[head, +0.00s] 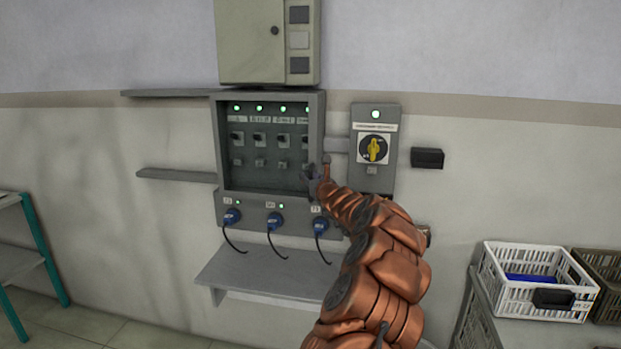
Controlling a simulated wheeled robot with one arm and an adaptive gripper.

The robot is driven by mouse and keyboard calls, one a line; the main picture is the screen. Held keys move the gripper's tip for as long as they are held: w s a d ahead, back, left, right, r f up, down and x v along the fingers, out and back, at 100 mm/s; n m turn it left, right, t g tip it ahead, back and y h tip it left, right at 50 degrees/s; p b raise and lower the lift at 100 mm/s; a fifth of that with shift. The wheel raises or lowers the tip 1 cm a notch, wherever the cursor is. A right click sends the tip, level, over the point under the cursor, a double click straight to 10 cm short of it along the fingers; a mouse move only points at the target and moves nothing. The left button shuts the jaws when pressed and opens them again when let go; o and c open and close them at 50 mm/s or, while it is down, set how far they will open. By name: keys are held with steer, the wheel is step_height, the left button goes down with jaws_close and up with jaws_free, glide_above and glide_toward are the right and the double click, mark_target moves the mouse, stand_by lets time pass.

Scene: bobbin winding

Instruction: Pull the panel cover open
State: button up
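The grey wall panel (217,150) has a recessed front with several switches, labels and green lights showing. I cannot make out a separate cover; a clear one over the recess or one swung aside cannot be told apart here. My gripper (314,180) is at the right edge of the panel, at the lower right of the recess. Its dark fingertips overlap the frame in the picture. Whether they touch it or hold anything is too small to tell. My orange arm hides part of the panel's lower right side.
A switch box (386,182) with a yellow rotary knob (374,149) is right of the panel. A beige cabinet (248,45) is above. Blue plugs (274,221) with cables hang below, over a grey shelf (255,270). White crate (510,295) stands at right.

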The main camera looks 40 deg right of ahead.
jaws_close()
stand_by(0.7)
